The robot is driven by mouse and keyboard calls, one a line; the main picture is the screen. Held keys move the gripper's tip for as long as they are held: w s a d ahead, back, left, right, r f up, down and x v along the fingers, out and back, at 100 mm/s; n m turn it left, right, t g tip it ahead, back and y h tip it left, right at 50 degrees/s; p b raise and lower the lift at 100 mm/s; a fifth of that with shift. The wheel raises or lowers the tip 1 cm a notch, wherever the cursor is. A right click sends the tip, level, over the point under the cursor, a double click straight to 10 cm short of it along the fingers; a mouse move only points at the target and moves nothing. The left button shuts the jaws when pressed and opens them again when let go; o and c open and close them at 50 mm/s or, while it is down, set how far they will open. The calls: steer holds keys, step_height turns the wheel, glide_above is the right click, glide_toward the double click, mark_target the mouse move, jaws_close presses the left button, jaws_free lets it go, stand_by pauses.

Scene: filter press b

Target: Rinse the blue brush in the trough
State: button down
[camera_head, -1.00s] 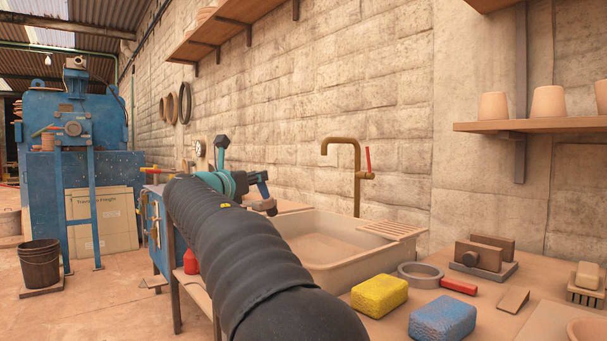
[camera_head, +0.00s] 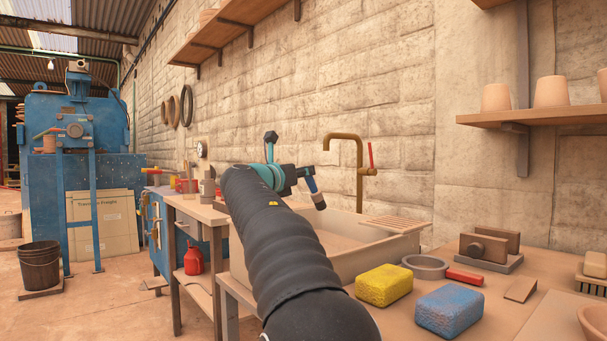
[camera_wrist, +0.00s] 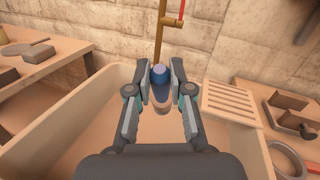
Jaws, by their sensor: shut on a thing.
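My gripper (camera_head: 309,178) is shut on the blue brush (camera_head: 312,186), which hangs tilted over the trough. In the wrist view the brush (camera_wrist: 158,74) sits between the two fingertips of my gripper (camera_wrist: 154,84), its blue end up and a pale part below. The trough (camera_head: 378,262) is a wide, pale basin against the wall; its floor and rim (camera_wrist: 58,136) also show in the wrist view. The brush appears above the floor of the trough; whether it touches anything is unclear. The brush's lower end is small in the head view.
A brass tap (camera_head: 359,165) with a red lever stands behind the trough. A slatted drainer (camera_head: 390,222) lies on its right rim. Yellow (camera_head: 384,285) and blue (camera_head: 449,310) sponges and a grey ring (camera_head: 425,266) lie on the front right bench. A workbench stands left.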

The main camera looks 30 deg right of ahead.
step_height(320, 180, down, 10)
steer(key=b, duration=0.6)
steer(key=shift+r+b, duration=0.25)
steer(key=shift+b, duration=0.05)
stand_by(0.5)
step_height(320, 180, up, 10)
steer(key=p, duration=1.1)
steer(key=shift+r, duration=0.1)
stand_by(2.2)
step_height(320, 180, up, 3)
steer(key=p, duration=0.3)
steer(key=shift+f, duration=0.2)
steer(key=shift+r+p, duration=0.3)
steer(key=shift+r, duration=0.4)
steer(key=shift+a, duration=0.1)
